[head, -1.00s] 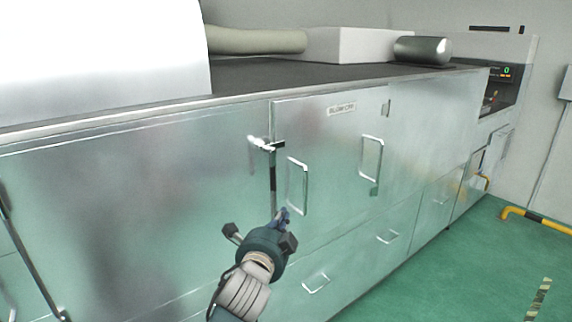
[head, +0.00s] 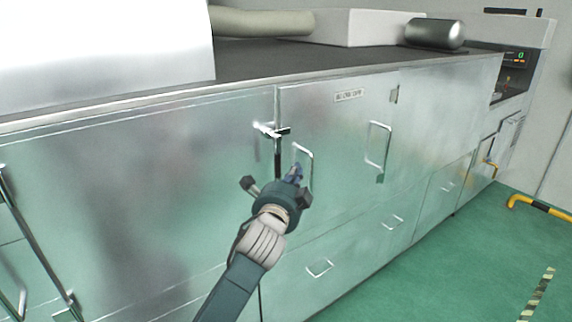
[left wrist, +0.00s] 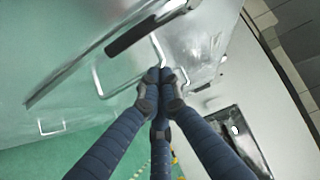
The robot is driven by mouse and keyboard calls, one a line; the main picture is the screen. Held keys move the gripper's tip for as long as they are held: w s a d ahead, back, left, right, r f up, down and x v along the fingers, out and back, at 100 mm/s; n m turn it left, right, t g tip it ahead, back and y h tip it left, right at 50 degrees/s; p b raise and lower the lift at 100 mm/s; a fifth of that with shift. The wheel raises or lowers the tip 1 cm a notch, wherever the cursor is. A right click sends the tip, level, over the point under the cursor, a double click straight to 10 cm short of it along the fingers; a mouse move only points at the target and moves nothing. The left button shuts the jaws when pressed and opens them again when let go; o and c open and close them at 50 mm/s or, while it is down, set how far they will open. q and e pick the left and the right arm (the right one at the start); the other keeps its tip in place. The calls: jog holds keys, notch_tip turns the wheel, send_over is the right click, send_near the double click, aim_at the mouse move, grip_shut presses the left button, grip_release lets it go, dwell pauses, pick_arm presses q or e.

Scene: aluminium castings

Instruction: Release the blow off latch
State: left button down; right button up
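The blow off latch (head: 271,131) is a silver piece with a dark end, at the left edge of the cabinet door labelled "BLOW OFF" (head: 349,95). In the left wrist view a black bar with a silver end, apparently the latch (left wrist: 143,34), shows at the top. My left gripper (head: 297,172) is below and right of the latch, in front of the door's left handle (head: 309,160). Its dark fingers (left wrist: 162,76) are together at the tips with nothing seen between them. The handle shows just beyond them; contact cannot be told. My right gripper is not in view.
A second handle (head: 378,145) is on the door's right side. Drawers with handles (head: 320,268) lie below. The dark counter top (head: 300,58) carries a white box and a metal cylinder (head: 434,33).

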aim_at(280, 152)
pick_arm(q)
jog(key=w+a+p, duration=0.2)
jog(key=w+p, duration=0.1)
jog(key=shift+w+a, duration=0.1)
jog(key=shift+a, duration=0.1)
dwell(0.4)
